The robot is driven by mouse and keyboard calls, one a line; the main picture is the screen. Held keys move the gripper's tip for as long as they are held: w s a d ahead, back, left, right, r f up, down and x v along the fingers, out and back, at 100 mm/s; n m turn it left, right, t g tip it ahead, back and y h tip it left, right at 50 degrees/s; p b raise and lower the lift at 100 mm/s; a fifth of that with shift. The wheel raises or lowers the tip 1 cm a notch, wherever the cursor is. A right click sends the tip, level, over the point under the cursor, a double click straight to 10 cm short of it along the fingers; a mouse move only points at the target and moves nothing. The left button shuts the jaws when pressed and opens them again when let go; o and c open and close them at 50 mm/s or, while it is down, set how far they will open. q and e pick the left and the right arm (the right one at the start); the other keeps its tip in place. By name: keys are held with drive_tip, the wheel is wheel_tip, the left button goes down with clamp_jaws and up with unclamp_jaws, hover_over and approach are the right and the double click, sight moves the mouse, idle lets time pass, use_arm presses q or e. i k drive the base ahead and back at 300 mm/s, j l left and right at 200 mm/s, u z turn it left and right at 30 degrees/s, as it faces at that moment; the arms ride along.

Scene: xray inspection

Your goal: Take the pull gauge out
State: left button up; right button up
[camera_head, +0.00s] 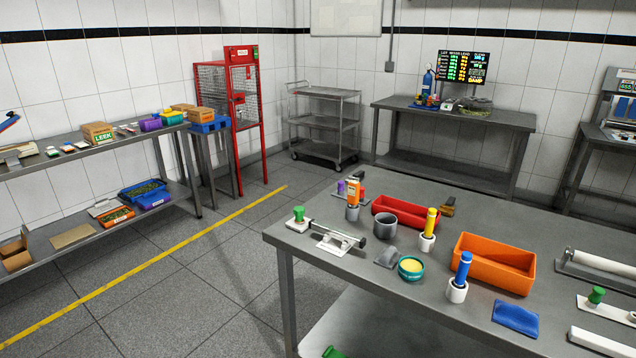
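The pull gauge is not certain at this size. The likeliest candidate is an upright orange device (353,188) with a pale face, standing in a small grey cup (352,213) at the far left part of the steel table (400,283). Its lower end is hidden in the cup. A yellow-handled tool (431,220) and a blue-handled tool (463,268) stand upright in white cups on the same table. Neither of my grippers shows in this view.
Near the orange device are a red tray (397,216), a dark grey pot (378,226), a metal bar fixture (338,237) and a green-knobbed piece (298,218). An orange bin (493,263) and blue cloth (515,318) lie further right. The floor left of the table is clear.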

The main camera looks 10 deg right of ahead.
sight(352, 193)
drive_tip(key=i+j+z, duration=0.1)
drive_tip(key=z, duration=0.3)
drive_tip(key=i+j+z, duration=0.1)
drive_tip(key=z, duration=0.35)
drive_tip(key=i+j+z, duration=0.25)
drive_tip(key=j, duration=0.15)
drive_tip(key=i+j+z, duration=0.2)
drive_tip(key=j, duration=0.2)
drive_tip(key=i+j, duration=0.1)
drive_tip(key=j, duration=0.3)
drive_tip(key=i+j+z, duration=0.1)
drive_tip(key=j, duration=0.3)
drive_tip(key=i+j+z, duration=0.1)
drive_tip(key=j, duration=0.3)
drive_tip(key=i+j, duration=0.1)
drive_tip(key=j, duration=0.3)
